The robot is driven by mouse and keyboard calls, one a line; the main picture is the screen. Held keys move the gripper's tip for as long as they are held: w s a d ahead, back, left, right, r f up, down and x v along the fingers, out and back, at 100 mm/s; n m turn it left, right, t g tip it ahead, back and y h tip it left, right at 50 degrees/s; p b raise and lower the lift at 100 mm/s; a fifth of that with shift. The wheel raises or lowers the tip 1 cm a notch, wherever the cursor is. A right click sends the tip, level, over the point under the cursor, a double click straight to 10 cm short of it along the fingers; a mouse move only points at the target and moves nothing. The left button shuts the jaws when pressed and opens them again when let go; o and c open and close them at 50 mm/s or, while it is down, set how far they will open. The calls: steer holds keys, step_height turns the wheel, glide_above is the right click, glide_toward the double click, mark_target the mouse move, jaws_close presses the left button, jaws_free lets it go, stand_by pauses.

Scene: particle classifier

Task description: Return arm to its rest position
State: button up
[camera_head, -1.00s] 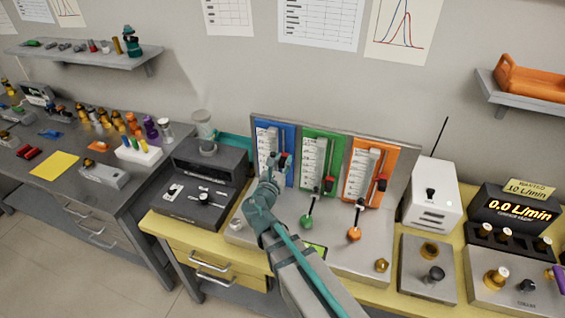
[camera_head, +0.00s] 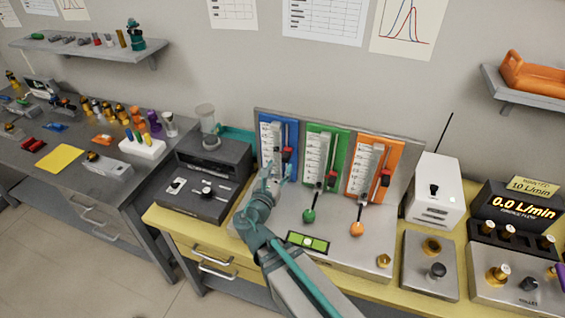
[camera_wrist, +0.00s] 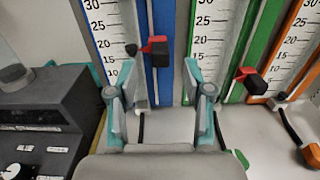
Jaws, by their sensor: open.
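My gripper (camera_head: 270,180) is open and empty, in front of the blue flow panel (camera_head: 266,148). In the wrist view, its two teal fingers (camera_wrist: 160,95) stand apart, with the blue panel (camera_wrist: 163,88) beyond. A red-and-black handle (camera_wrist: 156,50) on that panel shows above the gap between the fingers. No contact with it can be seen. My forearm rises from the bottom of the head view and hides the lower left of the panel stand.
Green (camera_head: 322,158) and orange (camera_head: 371,170) panels stand to the right. A green level (camera_head: 307,242) lies close to my forearm. A dark grey device (camera_head: 206,185) stands to the left. A white box (camera_head: 434,190) stands farther right.

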mark_target(285, 162)
steer(key=shift+s+a, duration=0.1)
steer(key=shift+s, duration=0.3)
steer(key=shift+w, duration=0.1)
steer(key=x, duration=0.8)
steer(key=shift+f, duration=0.1)
steer(key=f, duration=0.1)
steer(key=s+f+b, duration=0.1)
steer(key=f, duration=0.1)
steer(key=shift+s+a, duration=0.2)
steer(key=shift+s, duration=0.15)
steer(key=shift+w+r, duration=0.1)
